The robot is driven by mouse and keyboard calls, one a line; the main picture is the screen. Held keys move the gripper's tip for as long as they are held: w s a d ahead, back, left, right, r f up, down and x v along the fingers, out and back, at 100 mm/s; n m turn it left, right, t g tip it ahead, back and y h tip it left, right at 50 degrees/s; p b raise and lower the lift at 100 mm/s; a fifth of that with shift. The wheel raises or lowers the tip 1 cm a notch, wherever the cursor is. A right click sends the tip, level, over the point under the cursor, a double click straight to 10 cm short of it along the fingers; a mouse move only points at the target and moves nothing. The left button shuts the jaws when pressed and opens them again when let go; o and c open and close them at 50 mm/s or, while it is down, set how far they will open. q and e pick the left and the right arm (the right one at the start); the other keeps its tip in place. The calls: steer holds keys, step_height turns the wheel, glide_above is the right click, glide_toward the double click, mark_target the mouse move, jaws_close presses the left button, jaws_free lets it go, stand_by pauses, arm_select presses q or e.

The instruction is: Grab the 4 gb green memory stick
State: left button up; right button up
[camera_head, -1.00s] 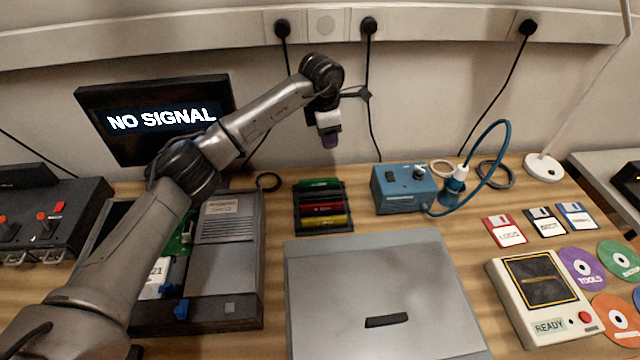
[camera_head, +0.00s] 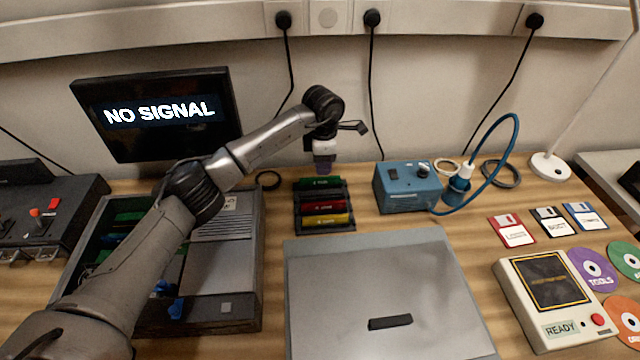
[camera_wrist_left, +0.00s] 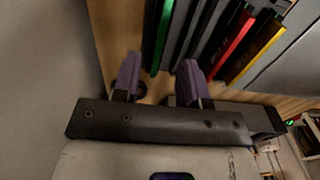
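The green memory stick (camera_head: 318,183) stands in the back slot of a dark rack (camera_head: 325,231) at the middle of the bench; its label is too small to read. It also shows in the left wrist view (camera_wrist_left: 161,36). My left gripper (camera_head: 323,170) is just above and behind the green stick in the head view. In the left wrist view my left gripper (camera_wrist_left: 162,78) has its two purple fingers apart, with nothing between the tips and the green stick just ahead of the gap. My right gripper is not in view.
A red stick (camera_head: 324,206) and a yellow stick (camera_head: 325,219) stand in the same rack, in front of the green one. A blue box (camera_head: 406,187) with a cable is to the right. A grey laptop-like case (camera_head: 375,285) lies in front. An open computer case (camera_head: 225,275) is left.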

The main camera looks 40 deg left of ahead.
mark_target(322, 177)
arm_select(q)
step_height(322, 177, down, 5)
steer(key=b, duration=0.2)
steer(key=shift+f+b, duration=0.1)
steer(key=shift+b, duration=0.2)
steer(key=shift+c, duration=0.4)
jaws_close()
